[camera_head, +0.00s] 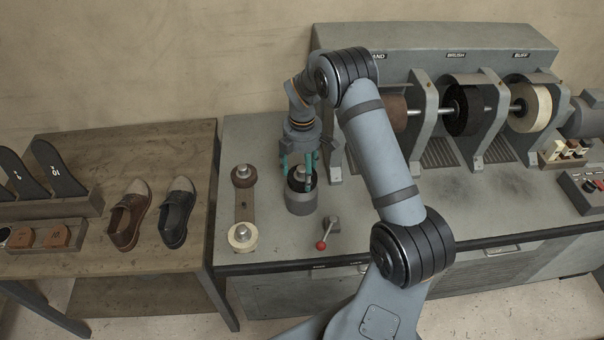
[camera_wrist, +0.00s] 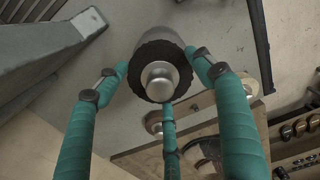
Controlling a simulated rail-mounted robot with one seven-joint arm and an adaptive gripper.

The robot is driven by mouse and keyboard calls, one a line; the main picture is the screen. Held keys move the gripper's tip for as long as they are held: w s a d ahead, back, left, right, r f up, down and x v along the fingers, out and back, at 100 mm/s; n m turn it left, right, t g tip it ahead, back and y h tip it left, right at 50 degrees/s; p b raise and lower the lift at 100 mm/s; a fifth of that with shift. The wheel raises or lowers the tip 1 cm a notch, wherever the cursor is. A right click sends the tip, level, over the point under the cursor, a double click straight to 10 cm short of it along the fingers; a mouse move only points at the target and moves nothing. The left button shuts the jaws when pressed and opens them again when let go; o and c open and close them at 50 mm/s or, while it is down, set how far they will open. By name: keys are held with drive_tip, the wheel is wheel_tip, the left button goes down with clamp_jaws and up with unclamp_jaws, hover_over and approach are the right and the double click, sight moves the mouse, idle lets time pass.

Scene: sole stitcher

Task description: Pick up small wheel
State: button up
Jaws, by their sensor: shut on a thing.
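A small black wheel (camera_head: 297,187) with a metal hub sits at the top of a short grey cylinder (camera_head: 301,204) on the grey bench. In the wrist view the dark wheel (camera_wrist: 150,55) faces me, its silver hub (camera_wrist: 160,80) in the middle and the grey cylinder behind it. My gripper (camera_head: 297,180) points down over it with its teal fingers around it. I cannot tell whether the wheel is lifted off the cylinder.
A brown small wheel (camera_head: 243,175) and a cream one (camera_head: 242,237) stand on a strip to the left. A red-knobbed lever (camera_head: 327,232) is in front. The grinding machine (camera_head: 450,50) with larger wheels stands behind and right. Shoes (camera_head: 128,218) lie on the wooden table at left.

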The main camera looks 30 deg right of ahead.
sight(302, 167)
wheel_tip(302, 167, up, 3)
drive_tip(key=shift+w+r+b, duration=0.1)
drive_tip(key=shift+b, duration=0.65)
drive_tip(key=s+d+r+b, duration=0.2)
drive_tip(key=s+d+r, duration=0.5)
drive_tip(key=d, duration=0.2)
drive_tip(key=shift+d+r+b, duration=0.3)
drive_tip(key=shift+b, duration=0.05)
drive_tip(key=shift+w, duration=0.1)
